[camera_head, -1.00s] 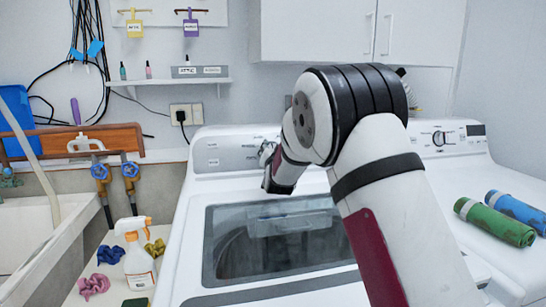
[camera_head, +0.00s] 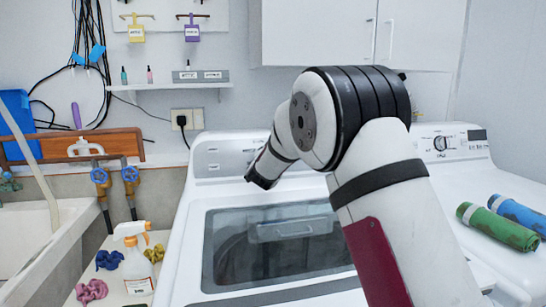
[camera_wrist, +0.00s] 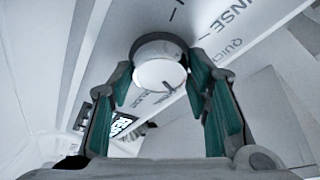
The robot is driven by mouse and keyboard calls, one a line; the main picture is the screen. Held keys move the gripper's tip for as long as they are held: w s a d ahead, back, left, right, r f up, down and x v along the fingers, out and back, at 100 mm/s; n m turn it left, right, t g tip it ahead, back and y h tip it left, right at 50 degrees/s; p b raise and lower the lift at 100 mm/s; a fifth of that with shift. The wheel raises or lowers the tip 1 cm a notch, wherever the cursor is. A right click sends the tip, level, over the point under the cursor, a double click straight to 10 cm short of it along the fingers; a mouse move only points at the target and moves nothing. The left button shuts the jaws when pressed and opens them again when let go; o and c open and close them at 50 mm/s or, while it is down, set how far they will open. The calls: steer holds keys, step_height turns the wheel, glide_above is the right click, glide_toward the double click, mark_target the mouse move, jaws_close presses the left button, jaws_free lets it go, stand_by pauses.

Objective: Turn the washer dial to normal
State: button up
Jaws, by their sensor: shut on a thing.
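The round white dial (camera_wrist: 158,66) sits on the washer's control panel in the wrist view. A short dark mark shows low on its face, right of centre. My gripper (camera_wrist: 160,80) has its two green-padded fingers closed on the dial from both sides. Printed words around the dial are partly cut off; "NSE" and "QUICK" show above and right, but I cannot read which setting the mark faces. In the head view the white washer (camera_head: 190,250) stands in the middle with its panel at the back. My arm hides the dial and gripper there.
A second machine with its own knob (camera_head: 439,143) stands at the right, with a green roll (camera_head: 497,227) and a blue roll (camera_head: 518,213) on top. A spray bottle (camera_head: 136,262) and cloths lie at the left. A shelf (camera_head: 170,85) hangs above.

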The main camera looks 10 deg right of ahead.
stand_by(0.3)
steer(key=o, duration=1.2)
steer(key=shift+c, duration=0.2)
steer(key=v, duration=1.2)
steer(key=shift+s, duration=0.1)
